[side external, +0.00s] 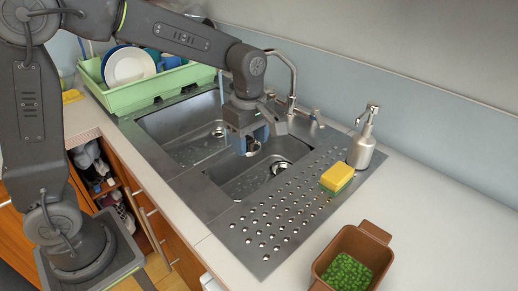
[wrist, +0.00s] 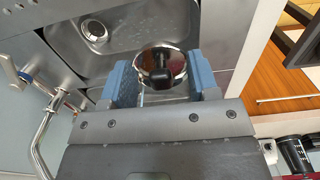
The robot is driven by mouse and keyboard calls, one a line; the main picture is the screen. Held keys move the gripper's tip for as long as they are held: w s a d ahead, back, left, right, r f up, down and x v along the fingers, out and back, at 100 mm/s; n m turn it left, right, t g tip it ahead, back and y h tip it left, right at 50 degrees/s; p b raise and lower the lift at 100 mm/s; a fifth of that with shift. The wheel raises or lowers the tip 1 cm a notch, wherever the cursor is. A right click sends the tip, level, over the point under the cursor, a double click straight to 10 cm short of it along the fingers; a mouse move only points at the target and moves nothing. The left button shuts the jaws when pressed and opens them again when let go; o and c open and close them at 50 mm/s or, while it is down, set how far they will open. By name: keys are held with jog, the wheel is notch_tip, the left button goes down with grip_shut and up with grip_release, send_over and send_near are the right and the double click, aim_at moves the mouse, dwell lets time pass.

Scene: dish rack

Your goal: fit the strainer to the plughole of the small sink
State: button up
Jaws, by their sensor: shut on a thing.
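The strainer (wrist: 173,54) is a round shiny metal disc with a black knob. My gripper (wrist: 160,78) is shut on it, with the blue-grey fingers on either side. In the side external view my gripper (side external: 249,140) points down over the small sink (side external: 238,184), and the strainer (side external: 254,147) shows partly between the fingers. The small sink's plughole (side external: 279,167) lies on the basin floor, to the right of and below the strainer in that view. In the wrist view the plughole (wrist: 95,32) is uncovered, up and left of the strainer. The strainer is held above the basin, apart from the plughole.
A larger basin (side external: 175,125) adjoins on the left. The tap (side external: 292,75) stands behind the sinks. The perforated drainboard (side external: 275,225) bears a yellow-green sponge (side external: 337,177). A soap dispenser (side external: 362,148), a brown tub of green pieces (side external: 350,258) and a green dish rack (side external: 150,88) stand around.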

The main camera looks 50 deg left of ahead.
dwell(0.3)
jog(key=w+a+f+m, duration=0.2)
jog(key=w+f+m, duration=0.6)
jog(key=w+m, duration=0.1)
jog(key=w+a+f+m, duration=0.3)
jog(key=w+f+m, duration=0.5)
jog(key=w+m, duration=0.1)
jog(key=shift+w+a, duration=0.15)
jog(key=shift+a, duration=0.2)
jog(key=shift+f, duration=2.3)
jog(key=shift+f, duration=0.3)
jog(key=shift+f, duration=0.25)
jog(key=shift+f, duration=0.5)
